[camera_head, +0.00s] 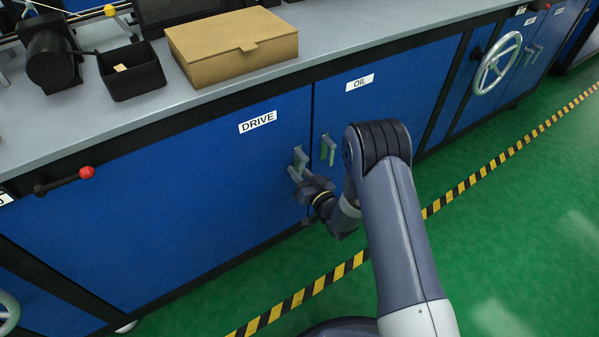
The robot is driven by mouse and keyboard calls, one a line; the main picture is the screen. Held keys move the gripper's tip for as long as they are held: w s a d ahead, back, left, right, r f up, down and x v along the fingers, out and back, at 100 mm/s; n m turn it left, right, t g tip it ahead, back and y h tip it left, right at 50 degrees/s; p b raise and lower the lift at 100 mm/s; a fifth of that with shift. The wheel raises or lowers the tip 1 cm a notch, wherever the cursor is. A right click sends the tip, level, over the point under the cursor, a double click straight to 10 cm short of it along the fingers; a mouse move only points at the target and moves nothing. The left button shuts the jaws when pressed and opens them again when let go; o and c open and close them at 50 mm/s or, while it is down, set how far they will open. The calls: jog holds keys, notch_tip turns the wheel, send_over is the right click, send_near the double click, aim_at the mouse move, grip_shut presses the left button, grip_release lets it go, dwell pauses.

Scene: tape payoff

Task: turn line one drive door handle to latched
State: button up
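The drive door (190,190) is a blue cabinet panel with a white "DRIVE" label (258,122). It looks flush with the cabinet front. Its handle (300,160) is a small grey lever near the door's right edge. My gripper (303,177) is at this handle, at its lower part, and partly covers it. The fingers are too small and overlapped to tell whether they are closed on the handle or only beside it. The exact angle of the handle is hard to read.
The oil door (385,105) with a similar handle (328,150) is just to the right. A red-knobbed lever (86,173) sticks out at left, and a handwheel (497,64) at right. A cardboard box (232,45) lies on the worktop. Green floor with a striped line is clear.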

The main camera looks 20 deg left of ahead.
grip_shut()
jog(key=shift+f, duration=0.1)
jog(key=shift+w+d+f+n+b, duration=0.15)
jog(key=shift+n+b, duration=0.15)
jog(key=shift+b, duration=0.35)
jog(key=shift+w+d+f+n+b, duration=0.15)
jog(key=shift+w+n+b, duration=0.1)
jog(key=shift+n+b, duration=0.75)
jog(key=shift+w+d+r+n+b, duration=0.3)
jog(key=shift+n+b, duration=0.5)
jog(key=shift+b, duration=0.4)
jog(key=shift+o, duration=1.5)
grip_release()
